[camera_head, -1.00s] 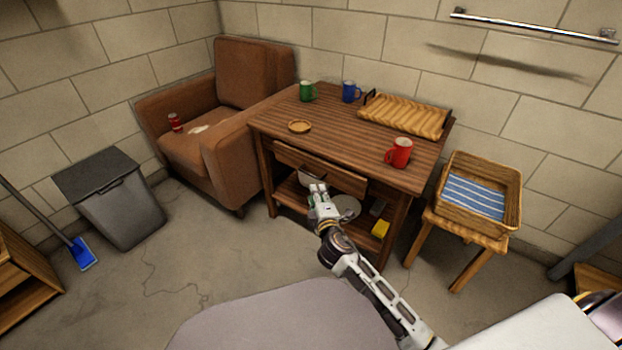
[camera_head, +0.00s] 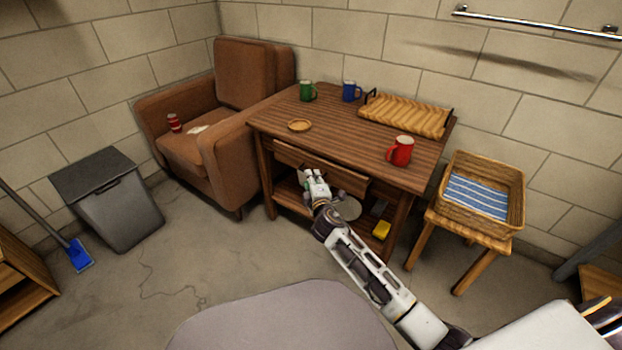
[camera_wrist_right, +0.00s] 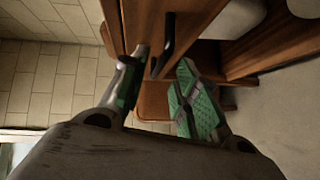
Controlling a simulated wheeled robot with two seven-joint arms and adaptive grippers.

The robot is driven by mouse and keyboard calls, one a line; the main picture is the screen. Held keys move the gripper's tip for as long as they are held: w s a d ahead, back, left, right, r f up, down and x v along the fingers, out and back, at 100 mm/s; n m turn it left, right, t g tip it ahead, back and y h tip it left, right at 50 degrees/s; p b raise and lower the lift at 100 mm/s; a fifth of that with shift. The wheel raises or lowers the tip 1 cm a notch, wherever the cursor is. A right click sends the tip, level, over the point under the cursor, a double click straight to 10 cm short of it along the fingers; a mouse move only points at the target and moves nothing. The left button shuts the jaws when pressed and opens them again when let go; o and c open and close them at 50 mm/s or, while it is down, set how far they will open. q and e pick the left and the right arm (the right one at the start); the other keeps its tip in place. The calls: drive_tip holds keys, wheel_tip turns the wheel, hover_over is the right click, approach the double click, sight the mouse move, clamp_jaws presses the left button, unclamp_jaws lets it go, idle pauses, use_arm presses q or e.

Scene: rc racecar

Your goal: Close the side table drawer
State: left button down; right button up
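The wooden side table (camera_head: 345,122) stands against the back wall. Its drawer front (camera_head: 289,155) lies under the top; how far the drawer stands out is hard to tell. My right gripper (camera_head: 313,176) is at the drawer front, covering its middle in the head view. In the right wrist view, the drawer front (camera_wrist_right: 190,12) and its dark handle (camera_wrist_right: 166,45) are close ahead. My right gripper (camera_wrist_right: 162,62) is open there, its green-padded fingers apart on either side of the handle's near end; contact is unclear.
Mugs, including a red one (camera_head: 400,151), a small round dish (camera_head: 299,125) and a slatted tray (camera_head: 405,114) are on the tabletop. A yellow item (camera_head: 381,230) is on the lower shelf. An armchair (camera_head: 230,150) stands left, a basket (camera_head: 513,207) on a stool right.

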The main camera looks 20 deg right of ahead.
drive_tip(key=shift+w+d+f+b, duration=0.1)
drive_tip(key=shift+w+f+b, duration=0.1)
drive_tip(key=shift+w, duration=0.55)
drive_tip(key=shift+w+d+f+b, duration=0.1)
drive_tip(key=shift+w+b, duration=0.1)
drive_tip(key=shift+w, duration=0.5)
drive_tip(key=shift+r, duration=0.1)
clamp_jaws()
drive_tip(key=shift+w+d+r+p, duration=0.1)
drive_tip(key=shift+w+d+p, duration=0.1)
drive_tip(key=shift+w+d, duration=0.6)
drive_tip(key=shift+w+d+p, duration=0.15)
drive_tip(key=shift+w+d, duration=0.35)
drive_tip(key=shift+d, duration=0.5)
